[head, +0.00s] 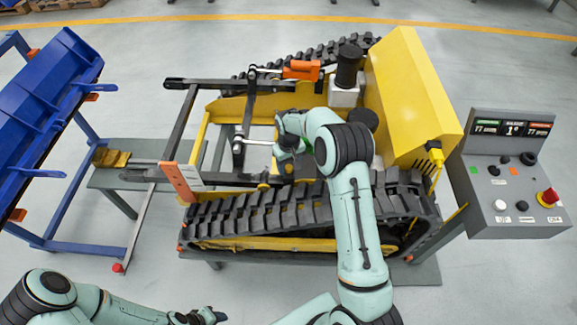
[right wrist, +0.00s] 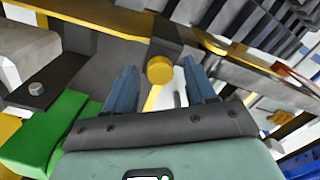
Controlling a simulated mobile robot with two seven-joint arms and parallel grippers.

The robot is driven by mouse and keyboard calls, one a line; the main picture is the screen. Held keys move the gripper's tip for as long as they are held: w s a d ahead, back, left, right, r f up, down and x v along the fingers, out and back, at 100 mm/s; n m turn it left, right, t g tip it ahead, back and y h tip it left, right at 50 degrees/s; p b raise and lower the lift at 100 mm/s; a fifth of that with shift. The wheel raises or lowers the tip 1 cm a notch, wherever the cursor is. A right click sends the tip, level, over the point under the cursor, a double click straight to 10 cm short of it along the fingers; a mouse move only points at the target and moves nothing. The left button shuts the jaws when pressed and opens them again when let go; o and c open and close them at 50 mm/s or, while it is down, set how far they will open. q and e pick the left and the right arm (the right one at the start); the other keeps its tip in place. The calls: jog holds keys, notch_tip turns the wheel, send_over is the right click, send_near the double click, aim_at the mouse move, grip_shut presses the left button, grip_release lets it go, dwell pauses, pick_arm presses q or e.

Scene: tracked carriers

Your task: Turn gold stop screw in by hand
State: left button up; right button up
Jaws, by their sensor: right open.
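The gold stop screw (right wrist: 160,69) shows in the right wrist view with a round head and a gold shank, next to a dark bracket. My right gripper (right wrist: 158,74) is open. Its two blue-grey fingers appear on either side of the screw, and gaps show between them and the screw head. In the head view my right arm reaches over the tracked carrier (head: 300,222), and the fingers of that gripper are hidden under the wrist. I cannot pick out the screw there. My left gripper (head: 208,316) is at the bottom edge, away from the carrier, with its jaws unclear.
A yellow housing (head: 408,98) and a black cylinder (head: 348,68) stand right of my right wrist. A grey control box (head: 512,175) with a red button is at the right. A green block (right wrist: 58,125) lies close beside the right gripper.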

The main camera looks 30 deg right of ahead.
jog(key=c, duration=0.9)
jog(key=m, duration=0.6)
jog(key=shift+m, duration=0.4)
jog(key=m, duration=0.3)
jog(key=m, duration=0.3)
jog(key=shift+o, duration=0.2)
jog(key=m, duration=0.6)
jog(key=shift+m, duration=0.4)
jog(key=shift+d+r, duration=0.1)
